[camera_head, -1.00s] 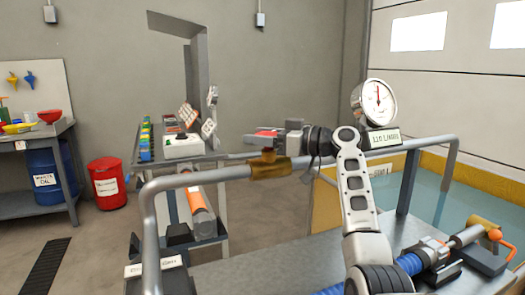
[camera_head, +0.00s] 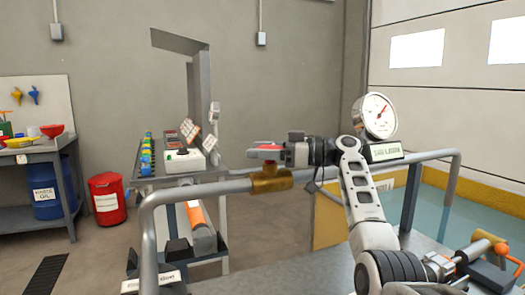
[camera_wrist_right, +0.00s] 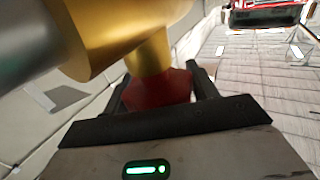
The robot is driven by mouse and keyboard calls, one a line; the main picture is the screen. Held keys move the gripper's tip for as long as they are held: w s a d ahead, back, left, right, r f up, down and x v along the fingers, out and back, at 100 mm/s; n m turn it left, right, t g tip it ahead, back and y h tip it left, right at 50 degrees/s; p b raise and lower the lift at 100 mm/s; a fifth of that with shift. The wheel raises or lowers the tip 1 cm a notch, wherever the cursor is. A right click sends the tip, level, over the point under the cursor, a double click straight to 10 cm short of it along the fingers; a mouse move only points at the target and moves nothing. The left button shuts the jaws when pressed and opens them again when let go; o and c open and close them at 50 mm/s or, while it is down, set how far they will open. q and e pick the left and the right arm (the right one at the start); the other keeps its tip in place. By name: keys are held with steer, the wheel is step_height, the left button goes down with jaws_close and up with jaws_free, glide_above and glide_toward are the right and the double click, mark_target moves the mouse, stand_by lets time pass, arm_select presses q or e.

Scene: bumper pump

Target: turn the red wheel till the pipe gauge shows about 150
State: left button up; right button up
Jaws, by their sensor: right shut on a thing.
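The red wheel (camera_head: 266,148) sits on top of the brass valve (camera_head: 271,180) in the pipe. My right gripper (camera_head: 270,150) reaches in from the right and is shut on the wheel. In the right wrist view the red wheel (camera_wrist_right: 158,88) lies between the two dark fingers, with the brass valve body (camera_wrist_right: 130,30) beyond it. The round white pipe gauge (camera_head: 375,116) stands to the right, behind my arm. Its red needle points to the upper right; the numbers are too small to read. My left gripper is out of view.
A grey pipe rail (camera_head: 205,186) runs across the front and holds the valve. A cart (camera_head: 170,178) with small items stands behind it. A red bin (camera_head: 108,198) and a workbench (camera_head: 40,150) are at the left. A sign plate (camera_head: 382,152) sits below the gauge.

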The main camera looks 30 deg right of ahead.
steer(key=o, duration=1)
steer(key=shift+d, duration=0.1)
steer(key=b+v, duration=0.1)
steer(key=v, duration=1)
steer(key=shift+s+d, duration=0.3)
